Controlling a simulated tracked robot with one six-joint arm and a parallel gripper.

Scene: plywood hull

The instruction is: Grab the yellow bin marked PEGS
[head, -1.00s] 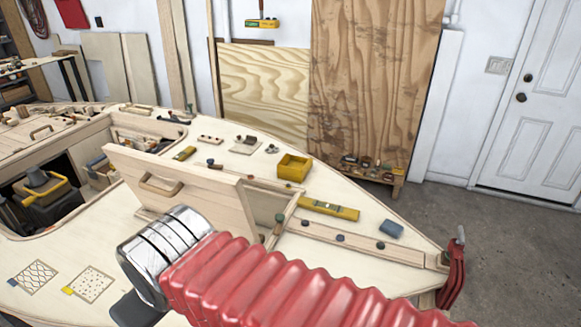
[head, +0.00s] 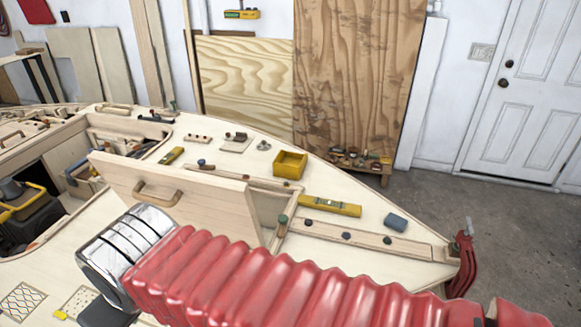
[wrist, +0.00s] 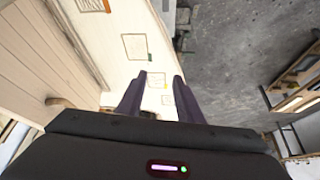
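A small open-topped yellow bin (head: 290,164) stands upright on the pale plywood deck (head: 345,183), right of the picture's middle in the head view. I cannot read any marking on it, and its inside looks empty. My red ribbed arm crosses the foreground below it. My gripper (wrist: 160,75) shows in the wrist view as two dark fingers spread apart with nothing between them. It points down over pale deck with drawn squares, well away from the bin. The bin is not in the wrist view, and the fingers are hidden in the head view.
A raised plywood panel with a handle (head: 170,200) stands between my arm and the bin. A yellow-handled toolbox (head: 22,208) sits in the opening at left.

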